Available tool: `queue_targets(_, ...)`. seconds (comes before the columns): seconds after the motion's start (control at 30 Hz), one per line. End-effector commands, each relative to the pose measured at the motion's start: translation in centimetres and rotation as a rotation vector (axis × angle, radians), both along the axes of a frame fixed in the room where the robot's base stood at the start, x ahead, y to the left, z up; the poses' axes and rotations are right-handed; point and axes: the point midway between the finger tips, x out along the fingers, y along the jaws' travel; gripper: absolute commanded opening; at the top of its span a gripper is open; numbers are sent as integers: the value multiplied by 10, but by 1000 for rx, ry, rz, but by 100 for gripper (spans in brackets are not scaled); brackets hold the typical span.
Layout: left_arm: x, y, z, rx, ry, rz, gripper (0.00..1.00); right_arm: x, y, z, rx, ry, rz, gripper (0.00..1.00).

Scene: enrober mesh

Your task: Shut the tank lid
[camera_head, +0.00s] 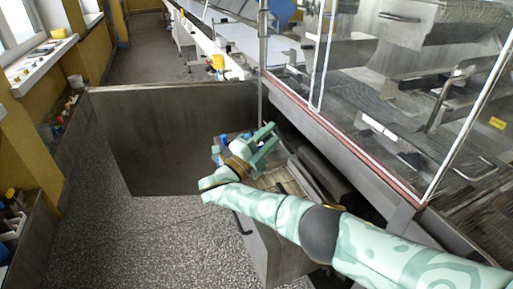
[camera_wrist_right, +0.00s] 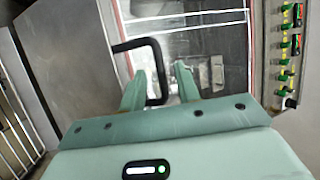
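My right gripper (camera_head: 271,142) reaches in from the lower right in the head view, over the machine beside the glass enclosure. Its two fingers are apart, and they also show in the right wrist view (camera_wrist_right: 160,84). A black bent handle (camera_wrist_right: 158,60) shows there between and beyond the fingers; I cannot tell whether they touch it. A black handle (camera_head: 240,222) also shows on a steel body below my forearm in the head view. A large dark steel panel (camera_head: 165,135) stands left of the gripper; I cannot tell whether it is the tank lid. My left gripper is not in view.
A glass enclosure (camera_head: 370,85) with a red lower edge stands to the right. A panel of green and red controls (camera_wrist_right: 288,45) is at the right in the wrist view. Speckled floor (camera_head: 130,235) is open at lower left, beside a wall with windows.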

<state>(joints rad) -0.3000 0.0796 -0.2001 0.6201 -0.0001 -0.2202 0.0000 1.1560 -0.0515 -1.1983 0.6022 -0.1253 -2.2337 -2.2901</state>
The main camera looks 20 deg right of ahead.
Motion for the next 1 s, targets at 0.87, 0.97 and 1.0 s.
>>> queue_targets(0.87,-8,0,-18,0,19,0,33,-71,133,-51,0,1,1,32)
queue_targets(0.97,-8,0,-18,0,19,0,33,-71,134,-50,0,1,1,32)
queue_targets(1.0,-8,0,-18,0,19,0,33,-71,134,-50,0,1,1,32)
